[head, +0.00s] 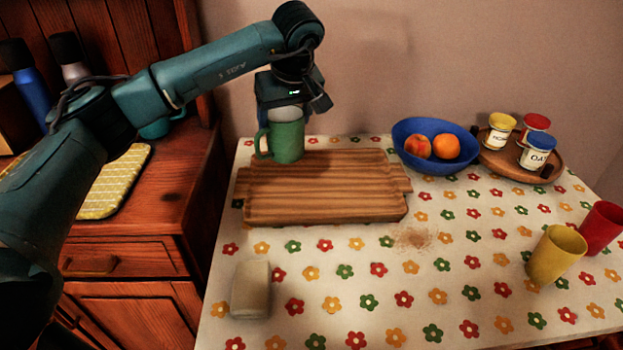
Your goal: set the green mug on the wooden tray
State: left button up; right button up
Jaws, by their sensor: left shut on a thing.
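The green mug (289,143) is upright, its handle toward the left. My left gripper (285,107) comes down from above and is shut on the mug at its rim. The wooden tray (330,199) lies on the flowered tablecloth, its long side across the picture. The mug appears over the tray's back left part. I cannot tell whether its base touches the tray. The rest of the tray is bare. My right gripper is not in view.
A blue bowl (404,133) of fruit and a round wooden tray (497,160) with jars stand at the back right. A yellow cup (556,255) and a red cup (602,229) stand at the right. A pale block (251,290) lies front left. The front middle is clear apart from brown crumbs (413,238).

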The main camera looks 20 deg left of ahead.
aim_at(286, 156)
pick_arm(q)
jog(key=shift+w+a, duration=0.15)
jog(key=shift+w+a+f, duration=0.1)
jog(key=shift+f, duration=0.05)
notch_tip(286, 156, down, 5)
jog(key=shift+f+b, duration=0.2)
jog(key=shift+b, duration=0.2)
notch_tip(286, 156, down, 4)
jog(key=shift+r, duration=0.2)
jog(key=shift+f, duration=0.25)
jog(key=shift+f+b, duration=0.15)
jog(key=shift+b, duration=0.15)
jog(key=o, duration=1.2)
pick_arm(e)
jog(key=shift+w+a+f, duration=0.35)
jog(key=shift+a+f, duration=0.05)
